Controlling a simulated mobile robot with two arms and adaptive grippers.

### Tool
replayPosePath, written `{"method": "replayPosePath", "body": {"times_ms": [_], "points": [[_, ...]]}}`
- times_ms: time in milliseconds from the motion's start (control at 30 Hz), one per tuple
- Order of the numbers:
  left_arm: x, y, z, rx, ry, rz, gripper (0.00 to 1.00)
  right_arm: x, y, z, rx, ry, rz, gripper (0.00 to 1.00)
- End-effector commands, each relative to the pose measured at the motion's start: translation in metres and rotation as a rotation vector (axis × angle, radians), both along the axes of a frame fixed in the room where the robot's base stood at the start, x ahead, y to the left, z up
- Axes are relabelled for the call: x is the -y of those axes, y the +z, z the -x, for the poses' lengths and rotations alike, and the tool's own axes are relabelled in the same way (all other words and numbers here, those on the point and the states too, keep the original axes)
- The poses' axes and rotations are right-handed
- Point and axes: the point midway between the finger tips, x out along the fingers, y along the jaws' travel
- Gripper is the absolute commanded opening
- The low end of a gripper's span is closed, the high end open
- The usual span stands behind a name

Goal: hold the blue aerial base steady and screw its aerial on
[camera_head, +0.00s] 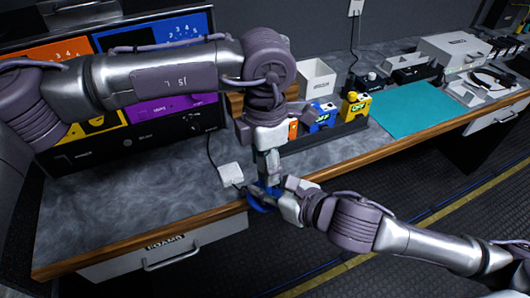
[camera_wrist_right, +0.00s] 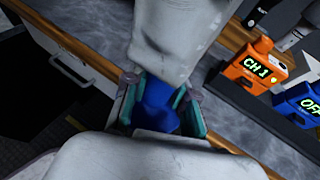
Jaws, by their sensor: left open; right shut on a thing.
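The blue aerial base (camera_head: 261,206) is at the front edge of the counter, partly covered by my grippers. In the right wrist view the blue base (camera_wrist_right: 160,108) sits between the teal pads of my right gripper (camera_wrist_right: 160,112). My right gripper (camera_head: 280,194) is shut on it, coming in from the lower right. My left gripper (camera_head: 268,168) points down just above the base and is open. In the right wrist view a pale grey arm part covers the base's upper end. I cannot make out the aerial, or whether the left fingers touch anything.
An orange pack (camera_wrist_right: 254,66) reading CH 1, a blue pack (camera_head: 321,117) and a yellow pack (camera_head: 355,106) stand in a dark rack behind. A small white block (camera_head: 231,174) with a cable lies close left. A teal mat (camera_head: 410,109) lies clear on the right.

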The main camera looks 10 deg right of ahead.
Motion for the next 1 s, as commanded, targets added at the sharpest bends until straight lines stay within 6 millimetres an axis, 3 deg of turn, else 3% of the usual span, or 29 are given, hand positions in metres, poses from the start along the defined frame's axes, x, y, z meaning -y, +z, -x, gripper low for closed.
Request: {"method": "replayPosePath", "body": {"times_ms": [233,533,767,800,900,1000], "points": [[-0.0002,-0.0002,-0.0002,0.0,0.0,0.0,0.5,-0.0003,0.0015,-0.0002,0.004,0.0,-0.002,0.0],[-0.0002,0.0001,-0.0004,0.001,0.001,0.0,0.0,-0.0003,0.0015,-0.0001,0.003,0.001,-0.002,0.0],[-0.0003,0.0002,-0.0005,0.002,0.001,-0.001,0.0,-0.0004,0.0014,0.0,0.003,0.001,-0.002,0.0],[-0.0003,0.0001,-0.0005,0.002,0.001,-0.002,0.38,-0.0004,0.0014,0.0,0.003,0.001,-0.002,0.0],[-0.0003,0.0002,-0.0005,0.002,0.001,-0.002,0.55,-0.0004,0.0014,0.0,0.003,0.001,-0.002,0.0],[-0.0002,0.0001,-0.0005,0.001,0.001,-0.001,0.56,-0.0004,0.0014,0.0,0.003,0.001,-0.002,0.0]]}}
